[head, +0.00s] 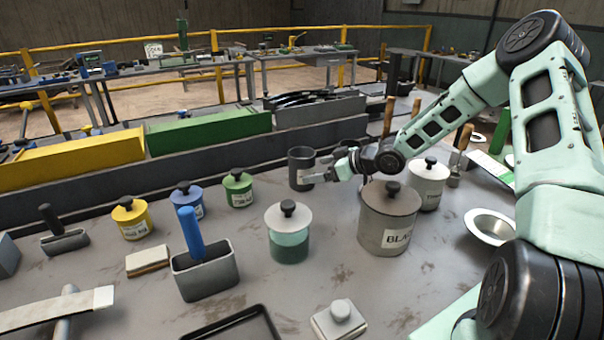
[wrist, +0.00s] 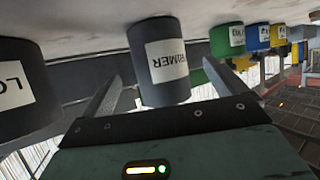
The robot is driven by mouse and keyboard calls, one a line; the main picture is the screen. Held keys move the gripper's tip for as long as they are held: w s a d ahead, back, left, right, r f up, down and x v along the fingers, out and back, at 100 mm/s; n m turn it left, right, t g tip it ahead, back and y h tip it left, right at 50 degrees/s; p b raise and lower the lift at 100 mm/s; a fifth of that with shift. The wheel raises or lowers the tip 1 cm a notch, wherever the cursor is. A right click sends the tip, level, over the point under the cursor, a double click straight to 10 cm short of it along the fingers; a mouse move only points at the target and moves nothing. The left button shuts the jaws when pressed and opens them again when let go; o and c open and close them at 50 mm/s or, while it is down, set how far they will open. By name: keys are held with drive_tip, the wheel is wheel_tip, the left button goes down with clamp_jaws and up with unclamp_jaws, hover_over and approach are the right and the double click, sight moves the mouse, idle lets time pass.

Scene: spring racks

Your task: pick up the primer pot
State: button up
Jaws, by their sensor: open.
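The primer pot (wrist: 160,62) is a dark grey cylinder with a white label reading PRIMER, upside down in the wrist view. In the head view the dark open-topped pot (head: 299,165) stands upright on the bench, just left of my gripper (head: 318,176). My gripper (wrist: 162,75) is open and empty, with one finger on each side of the pot in the wrist view. A fingertip overlaps the pot's right edge in the head view. I cannot tell how far the pot is between the fingers or whether they touch it.
A large lidded pot labelled BLACK (head: 388,222) and a white pot (head: 429,186) stand to the right. A teal pot (head: 289,245) stands in front. Green (head: 238,190), blue (head: 188,203) and yellow (head: 131,222) pots stand left. Another dark pot (wrist: 25,95) is close in the wrist view.

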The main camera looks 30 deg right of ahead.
sight(314, 169)
drive_tip(key=x, duration=0.4)
drive_tip(key=shift+w+f, duration=0.2)
drive_tip(key=shift+w, duration=0.05)
drive_tip(key=c, duration=1.4)
drive_tip(key=shift+r, duration=0.1)
drive_tip(key=shift+c, duration=0.2)
drive_tip(key=shift+r, duration=0.1)
